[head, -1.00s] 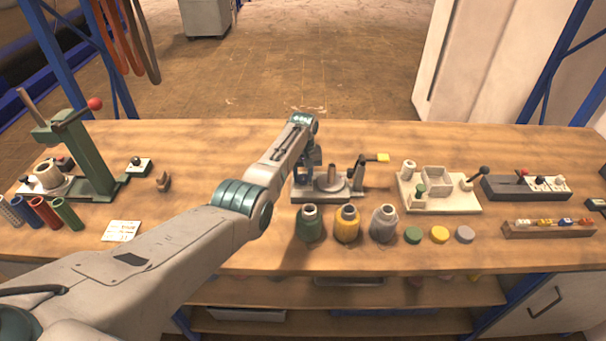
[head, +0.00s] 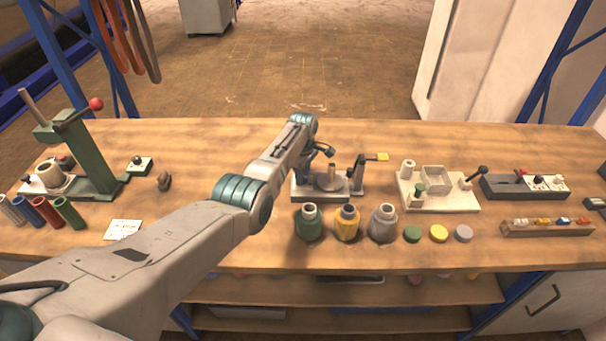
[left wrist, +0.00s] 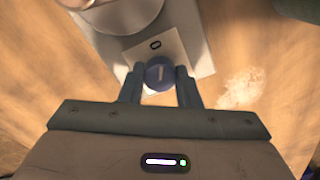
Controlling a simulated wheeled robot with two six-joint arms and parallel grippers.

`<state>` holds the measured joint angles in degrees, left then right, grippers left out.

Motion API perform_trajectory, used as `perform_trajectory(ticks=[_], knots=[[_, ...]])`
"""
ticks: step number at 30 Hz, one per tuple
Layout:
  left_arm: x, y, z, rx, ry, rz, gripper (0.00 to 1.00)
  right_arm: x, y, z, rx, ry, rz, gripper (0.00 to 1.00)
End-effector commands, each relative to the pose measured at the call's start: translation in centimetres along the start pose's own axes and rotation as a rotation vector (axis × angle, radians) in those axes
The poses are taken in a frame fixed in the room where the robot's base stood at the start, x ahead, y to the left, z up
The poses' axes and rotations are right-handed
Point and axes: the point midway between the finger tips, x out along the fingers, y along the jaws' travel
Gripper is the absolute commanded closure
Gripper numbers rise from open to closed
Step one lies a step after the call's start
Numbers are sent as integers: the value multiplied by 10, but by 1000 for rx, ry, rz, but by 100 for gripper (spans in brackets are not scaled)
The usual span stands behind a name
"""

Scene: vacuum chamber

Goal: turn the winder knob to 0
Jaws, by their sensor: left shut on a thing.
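The winder (head: 335,196) stands near the middle of the bench, a grey base with a round disc and a spindle. In the left wrist view its small dark blue round knob (left wrist: 159,76) carries a white line, which runs nearly upright toward a black 0 on a pale label plate (left wrist: 172,50). My left gripper (left wrist: 160,72) is shut on the knob, one finger on each side. In the head view my left arm partly hides the winder's left end, and the knob cannot be made out there. My right gripper is not in view.
A white fixture (head: 440,200) stands further right. A green press (head: 88,155) is at the left. Bench between card and winder is partly under my arm.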

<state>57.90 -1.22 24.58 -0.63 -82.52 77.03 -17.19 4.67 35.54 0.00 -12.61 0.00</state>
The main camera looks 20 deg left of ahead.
Motion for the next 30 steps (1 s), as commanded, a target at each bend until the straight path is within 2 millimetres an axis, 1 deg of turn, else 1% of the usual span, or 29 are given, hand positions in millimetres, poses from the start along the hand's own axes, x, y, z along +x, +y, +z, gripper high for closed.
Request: perform_trajectory(ticks=[6,13,19,30], knots=[[-2,1,-1,-147,2,4,93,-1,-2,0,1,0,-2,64],[-2,1,-1,-241,2,5,93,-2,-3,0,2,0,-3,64],[-2,1,-1,-275,2,5,93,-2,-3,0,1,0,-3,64],[-2,1,-1,-281,2,5,93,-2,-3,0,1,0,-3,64]])
